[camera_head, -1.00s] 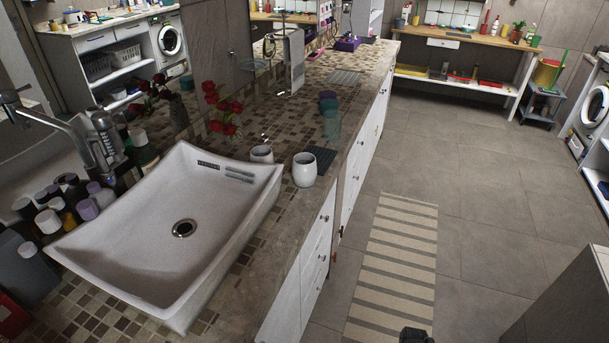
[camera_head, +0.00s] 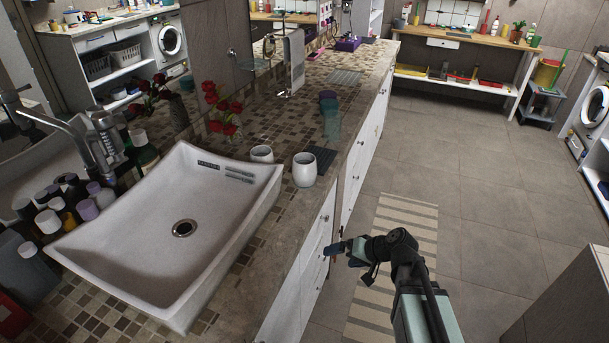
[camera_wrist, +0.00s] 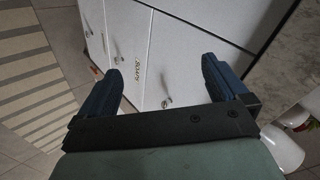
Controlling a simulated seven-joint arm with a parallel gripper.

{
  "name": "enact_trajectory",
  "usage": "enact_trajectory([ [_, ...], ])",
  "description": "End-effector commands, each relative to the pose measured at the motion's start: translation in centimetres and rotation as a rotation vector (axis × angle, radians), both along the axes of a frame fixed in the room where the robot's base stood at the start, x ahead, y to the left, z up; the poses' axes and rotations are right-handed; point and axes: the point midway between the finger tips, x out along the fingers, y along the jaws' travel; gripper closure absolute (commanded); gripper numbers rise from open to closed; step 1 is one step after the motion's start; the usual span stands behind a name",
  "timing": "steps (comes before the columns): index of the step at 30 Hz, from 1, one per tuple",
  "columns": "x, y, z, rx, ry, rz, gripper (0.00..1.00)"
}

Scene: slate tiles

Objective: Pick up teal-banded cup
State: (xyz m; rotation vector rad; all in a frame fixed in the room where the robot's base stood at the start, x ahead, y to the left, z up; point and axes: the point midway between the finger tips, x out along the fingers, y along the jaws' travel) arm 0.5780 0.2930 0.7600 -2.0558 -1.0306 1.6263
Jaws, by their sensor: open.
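Two white cups stand on the counter beside the sink, a nearer cup (camera_head: 304,170) and a farther cup (camera_head: 262,154). I cannot make out a teal band on either one. My gripper (camera_head: 342,249) is in front of the cabinet drawers, to the right of and below the cups in the head view. In the wrist view my gripper (camera_wrist: 161,68) has its two fingers wide apart with nothing between them. A white rounded thing (camera_wrist: 285,152) shows at the right edge there, partly cut off.
The white sink (camera_head: 120,235) fills the left of the counter. A faucet (camera_head: 85,140), several bottles (camera_head: 75,200) and red flowers (camera_head: 222,108) stand around it. The counter edge and white drawers (camera_head: 305,265) lie beside my arm. The floor to the right is open.

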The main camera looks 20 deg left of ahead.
Motion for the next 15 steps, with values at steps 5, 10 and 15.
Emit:
enact_trajectory([
  [5,2.8,3.7,7.4,0.258,-0.207,0.060,0.00],
  [10,4.5,5.3,11.7,0.441,-0.424,0.087,0.00],
  [15,6.2,5.6,15.1,0.541,-0.676,0.090,0.00],
])
